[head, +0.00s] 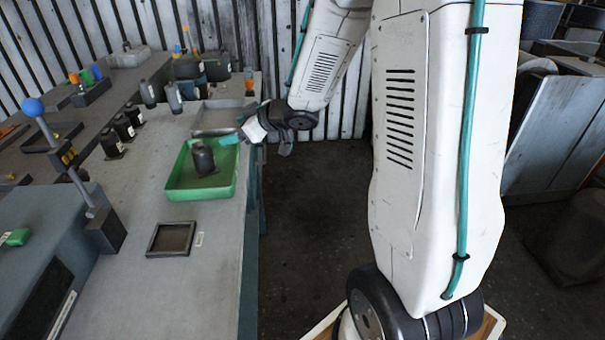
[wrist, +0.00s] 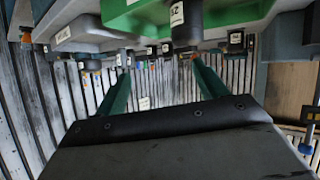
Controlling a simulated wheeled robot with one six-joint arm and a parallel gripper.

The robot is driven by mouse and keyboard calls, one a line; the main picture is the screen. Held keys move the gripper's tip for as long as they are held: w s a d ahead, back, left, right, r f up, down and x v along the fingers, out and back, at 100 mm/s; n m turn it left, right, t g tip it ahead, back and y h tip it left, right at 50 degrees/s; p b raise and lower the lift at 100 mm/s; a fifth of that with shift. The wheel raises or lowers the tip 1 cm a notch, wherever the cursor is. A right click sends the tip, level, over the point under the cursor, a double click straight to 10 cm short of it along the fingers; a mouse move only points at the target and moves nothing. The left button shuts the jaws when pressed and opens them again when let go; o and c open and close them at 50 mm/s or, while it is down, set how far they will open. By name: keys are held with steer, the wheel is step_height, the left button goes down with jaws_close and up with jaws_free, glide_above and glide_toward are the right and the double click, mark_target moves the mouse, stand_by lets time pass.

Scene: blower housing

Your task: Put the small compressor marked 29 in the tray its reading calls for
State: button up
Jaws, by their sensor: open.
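A dark small compressor (head: 204,160) stands upright in the green tray (head: 171,185) on the bench. In the wrist view, which looks upside down, a dark compressor (wrist: 187,28) with a white label hangs at the top by the green tray (wrist: 232,14); I cannot read the label surely. My gripper (head: 232,139) is open and empty near the far right corner of the green tray, apart from the compressor. Its two teal fingers spread in the wrist view (wrist: 163,80). A grey tray (head: 215,131) lies behind the green one. A small dark tray (head: 172,239) lies in front, beside a white label.
Several black labelled compressors (head: 111,145) stand left of the green tray. Grey bottle-like units (head: 174,98) stand farther back. A lever with a blue ball (head: 34,107) rises at the left. Bare bench lies between the green and dark trays. The bench's right edge drops to the floor.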

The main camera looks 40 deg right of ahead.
steer(key=s+d+r+m+g+h, duration=0.35)
steer(key=s+r+m+h, duration=0.35)
steer(key=s, duration=0.5)
steer(key=s+a+g+y, duration=0.1)
steer(key=s+a+g, duration=0.2)
steer(key=s, duration=0.8)
steer(key=s+a+r+g, duration=0.1)
steer(key=s+a+g, duration=0.2)
steer(key=s, duration=0.9)
steer(key=a, duration=0.3)
steer(key=shift+s+r+y, duration=0.2)
steer(key=shift+s+y, duration=0.1)
steer(key=shift+y, duration=0.1)
steer(key=shift+g, duration=0.25)
